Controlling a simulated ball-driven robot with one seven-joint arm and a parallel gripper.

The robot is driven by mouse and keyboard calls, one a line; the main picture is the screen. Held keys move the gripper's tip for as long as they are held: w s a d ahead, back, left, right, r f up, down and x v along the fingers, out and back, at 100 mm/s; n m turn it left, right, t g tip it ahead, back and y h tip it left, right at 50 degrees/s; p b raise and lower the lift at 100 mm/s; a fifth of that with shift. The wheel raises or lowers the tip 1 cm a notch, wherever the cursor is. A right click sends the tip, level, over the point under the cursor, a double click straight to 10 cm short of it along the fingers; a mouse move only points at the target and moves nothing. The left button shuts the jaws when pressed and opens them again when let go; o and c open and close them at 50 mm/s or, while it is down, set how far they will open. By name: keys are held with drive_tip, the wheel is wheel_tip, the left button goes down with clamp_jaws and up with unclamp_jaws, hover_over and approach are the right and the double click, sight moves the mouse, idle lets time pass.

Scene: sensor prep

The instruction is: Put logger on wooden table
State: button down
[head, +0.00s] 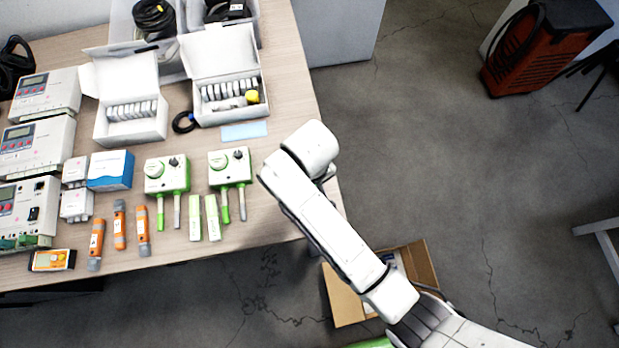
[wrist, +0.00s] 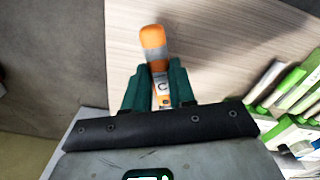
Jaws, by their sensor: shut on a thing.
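An orange and white logger (wrist: 153,38) is held between the dark green fingers of my gripper (wrist: 160,82) in the wrist view. Its orange end points away from the gripper, over the wooden table (wrist: 225,45) near the table's edge. I cannot tell whether it touches the top. In the head view my arm hides the gripper and the held logger beside the table's right edge (head: 291,110). Three similar orange loggers, such as the middle one (head: 119,226), lie at the table's front left.
An open white box (head: 222,70) and a blue pad (head: 244,131) are further back. An open cardboard box (head: 345,303) is on the floor below my arm.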

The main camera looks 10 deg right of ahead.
drive_tip(key=shift+w+f, duration=0.35)
drive_tip(key=shift+f, duration=1.6)
drive_tip(key=shift+f, duration=0.15)
drive_tip(key=c, duration=0.9)
unclamp_jaws()
drive_tip(key=shift+c, duration=0.2)
wheel_tip(320, 180, up, 12)
drive_tip(key=shift+r+p, duration=0.2)
drive_tip(key=shift+p, duration=0.2)
